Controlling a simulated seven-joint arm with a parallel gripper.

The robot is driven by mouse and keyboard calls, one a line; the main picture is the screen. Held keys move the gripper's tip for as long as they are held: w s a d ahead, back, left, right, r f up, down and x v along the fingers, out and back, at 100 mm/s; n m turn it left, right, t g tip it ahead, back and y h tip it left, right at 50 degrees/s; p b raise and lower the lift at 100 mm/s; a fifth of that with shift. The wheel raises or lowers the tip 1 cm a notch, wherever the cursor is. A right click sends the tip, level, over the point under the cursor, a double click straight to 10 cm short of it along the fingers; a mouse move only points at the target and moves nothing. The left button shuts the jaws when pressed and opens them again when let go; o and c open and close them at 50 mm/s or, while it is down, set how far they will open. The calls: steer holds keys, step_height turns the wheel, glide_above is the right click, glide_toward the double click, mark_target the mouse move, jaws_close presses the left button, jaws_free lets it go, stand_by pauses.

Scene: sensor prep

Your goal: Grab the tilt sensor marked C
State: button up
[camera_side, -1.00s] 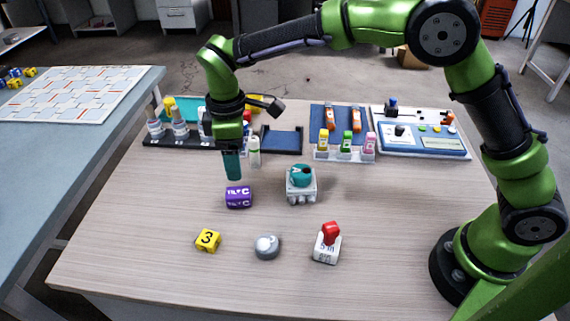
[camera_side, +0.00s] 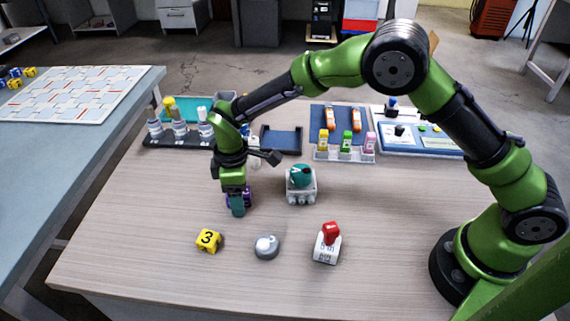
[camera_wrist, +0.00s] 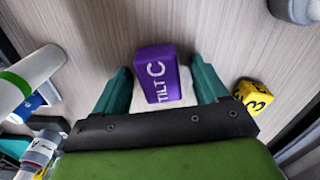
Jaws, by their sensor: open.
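The tilt sensor is a purple block (camera_wrist: 158,75) marked "TILT C" in white. In the wrist view it lies between the two teal fingers of my gripper (camera_wrist: 160,88), with a gap showing on each side. In the side view my gripper (camera_side: 237,205) is down at table height over the purple block (camera_side: 247,194), and its fingers hide most of it. My gripper is open, with one finger to each side of the block. The block rests on the table.
A yellow cube marked 3 (camera_side: 208,240), a grey dome (camera_side: 267,246) and a white block with a red switch (camera_side: 327,243) stand in front. A grey-and-teal device (camera_side: 301,184) stands to the right. Racks of bottles (camera_side: 345,150) stand behind.

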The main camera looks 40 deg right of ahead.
steer(key=shift+r, duration=0.1)
steer(key=c, duration=1.1)
